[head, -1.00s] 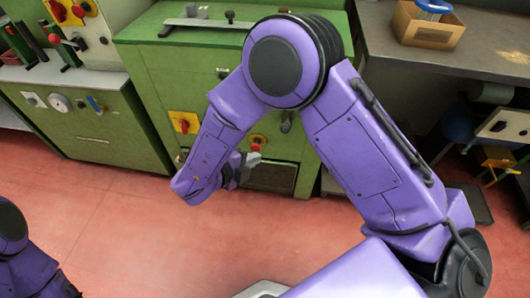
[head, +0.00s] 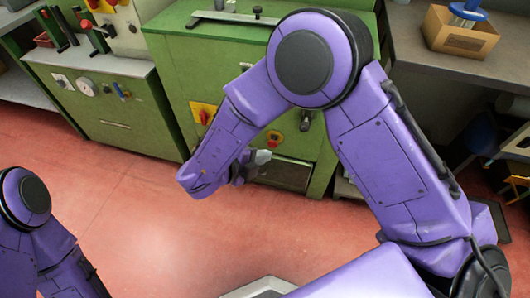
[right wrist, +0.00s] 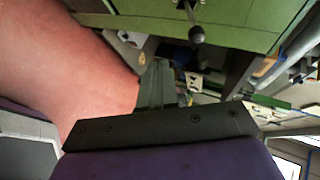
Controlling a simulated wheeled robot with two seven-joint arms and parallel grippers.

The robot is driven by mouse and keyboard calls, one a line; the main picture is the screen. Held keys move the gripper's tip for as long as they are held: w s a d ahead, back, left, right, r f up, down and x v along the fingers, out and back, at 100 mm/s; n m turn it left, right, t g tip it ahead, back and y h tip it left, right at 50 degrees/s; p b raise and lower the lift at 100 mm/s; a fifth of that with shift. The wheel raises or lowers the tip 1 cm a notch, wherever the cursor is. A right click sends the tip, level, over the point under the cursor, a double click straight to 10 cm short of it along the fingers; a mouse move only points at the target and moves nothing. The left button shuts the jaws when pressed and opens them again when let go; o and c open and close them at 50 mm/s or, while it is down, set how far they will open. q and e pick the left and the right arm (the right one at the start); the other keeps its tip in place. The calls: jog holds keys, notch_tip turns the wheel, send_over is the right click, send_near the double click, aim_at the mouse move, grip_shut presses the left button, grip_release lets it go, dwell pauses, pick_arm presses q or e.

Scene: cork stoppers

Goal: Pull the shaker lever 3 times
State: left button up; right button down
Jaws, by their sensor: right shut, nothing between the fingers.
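The green machine (head: 240,80) stands against the back. A short lever with a dark rounded knob (head: 305,121) sticks out of its front, partly behind my right arm; what appears to be this lever (right wrist: 196,33) also shows at the top of the right wrist view. My right gripper (head: 254,164) is shut and empty. It hangs low in front of the machine, left of and below the lever, and apart from it. Its fingers show only in part in the right wrist view (right wrist: 148,68). My left arm shows at lower left, but its gripper is out of view.
A second green cabinet (head: 110,105) with gauges stands left. A workbench (head: 415,60) with a cardboard box (head: 460,35) is at right. The red floor (head: 130,200) is clear.

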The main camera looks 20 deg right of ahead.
jog(key=s+d+f+n+t+y, duration=0.3)
jog(key=s+d+f+n, duration=0.1)
jog(key=d+f+n, duration=0.75)
jog(key=s+d+f+n+g+y, duration=0.1)
jog(key=s+f+n+g+y, duration=0.1)
jog(key=s+f+n, duration=0.3)
jog(key=s+d+f+n+g+y, duration=0.1)
jog(key=s+f+n, duration=0.5)
jog(key=s, duration=0.8)
jog(key=shift+s+d+n+g+y, duration=0.15)
jog(key=shift+d+n+g+y, duration=0.3)
jog(key=shift+y, duration=0.65)
jog(key=shift+a, duration=0.15)
